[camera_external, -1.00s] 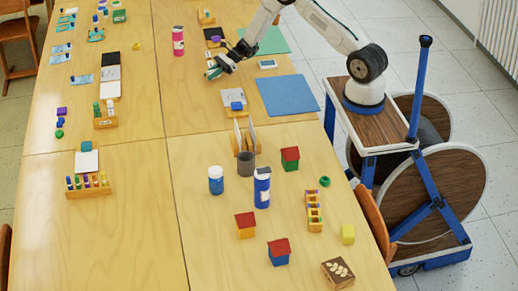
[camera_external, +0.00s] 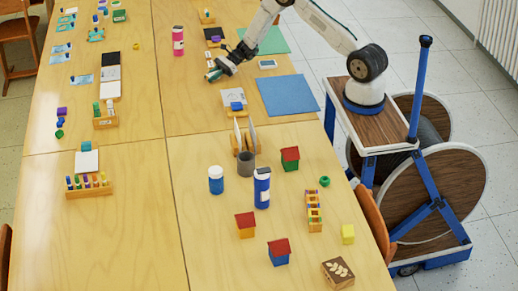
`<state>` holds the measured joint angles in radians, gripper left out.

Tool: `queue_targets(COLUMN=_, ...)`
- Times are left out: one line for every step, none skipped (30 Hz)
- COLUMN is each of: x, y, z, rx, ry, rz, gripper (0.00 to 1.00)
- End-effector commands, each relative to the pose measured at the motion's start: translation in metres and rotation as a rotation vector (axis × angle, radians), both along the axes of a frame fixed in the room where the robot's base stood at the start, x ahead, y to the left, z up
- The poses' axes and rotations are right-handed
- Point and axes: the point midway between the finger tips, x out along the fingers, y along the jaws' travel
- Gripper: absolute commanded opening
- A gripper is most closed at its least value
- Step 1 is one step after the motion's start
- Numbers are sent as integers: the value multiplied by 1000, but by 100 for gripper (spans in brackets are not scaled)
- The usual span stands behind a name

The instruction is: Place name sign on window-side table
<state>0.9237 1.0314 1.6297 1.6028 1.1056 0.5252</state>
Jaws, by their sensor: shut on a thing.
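My gripper (camera_external: 213,72) is above the far part of the right-hand table row. It is shut on a small pale and teal thing (camera_external: 212,76), mostly hidden by the fingers. I cannot read any lettering on it or tell for sure that it is the name sign. The light wood tables (camera_external: 120,225) stand joined, with seams between them. The picture does not show which one is the window-side table.
A blue mat (camera_external: 288,95), a green mat (camera_external: 272,42) and a small white framed card (camera_external: 267,64) lie to the right. A pink bottle (camera_external: 178,41) stands to the left. Toy houses (camera_external: 246,225) and blue jars (camera_external: 262,187) stand nearer. The near left table is largely bare.

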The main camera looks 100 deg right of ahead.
Motion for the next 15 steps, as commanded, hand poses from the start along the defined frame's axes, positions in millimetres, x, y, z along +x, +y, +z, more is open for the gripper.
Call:
queue_targets(x=0, y=0, z=-1, rx=0, ry=0, rz=0, gripper=0)
queue_targets(x=0, y=0, z=-2, rx=0, ry=0, rz=0, gripper=0)
queue_targets(x=0, y=0, z=-2, rx=0, ry=0, rz=0, gripper=27)
queue_targets(x=0, y=0, z=-2, rx=0, ry=0, rz=0, gripper=35)
queue_targets(x=0, y=0, z=-2, rx=0, ry=0, rz=0, gripper=43)
queue_targets(x=0, y=0, z=-2, rx=0, ry=0, rz=0, gripper=47)
queue_targets(x=0, y=0, z=-2, rx=0, ry=0, rz=0, gripper=47)
queue_targets(x=0, y=0, z=-2, rx=0, ry=0, rz=0, gripper=47)
queue_targets(x=0, y=0, z=-2, rx=0, ry=0, rz=0, gripper=47)
queue_targets(x=0, y=0, z=-2, rx=0, ry=0, rz=0, gripper=47)
queue_targets(x=0, y=0, z=-2, rx=0, ry=0, rz=0, gripper=47)
queue_targets(x=0, y=0, z=-2, rx=0, ry=0, rz=0, gripper=47)
queue_targets(x=0, y=0, z=-1, rx=0, ry=0, rz=0, gripper=47)
queue_targets(x=-1, y=-1, z=-1, rx=0, ry=0, rz=-1, gripper=47)
queue_targets(x=-2, y=-1, z=0, rx=0, ry=0, rz=-1, gripper=47)
